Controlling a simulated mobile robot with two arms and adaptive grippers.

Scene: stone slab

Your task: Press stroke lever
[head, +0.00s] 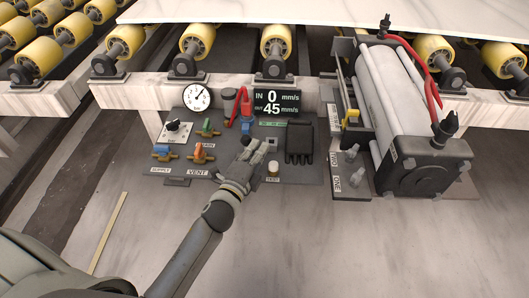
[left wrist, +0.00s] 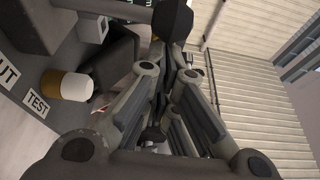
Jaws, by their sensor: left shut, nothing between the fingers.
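My left gripper (head: 256,147) reaches over the control panel (head: 216,178) from below, its fingers shut and empty. In the left wrist view its fingers (left wrist: 172,65) meet beside dark panel parts. No lever is clearly labelled as the stroke lever. A small green label strip (head: 272,124) lies just past the fingertips under the display, and the gripper hides the panel there. A dark ball-shaped end (left wrist: 173,18) shows near the fingertips in the left wrist view; I cannot tell whether they touch. My right gripper is not in view.
The speed display (head: 274,104) reads IN 0, OUT 45 mm/s. A black fixture (head: 299,144) and large cylinder unit (head: 392,100) stand right.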

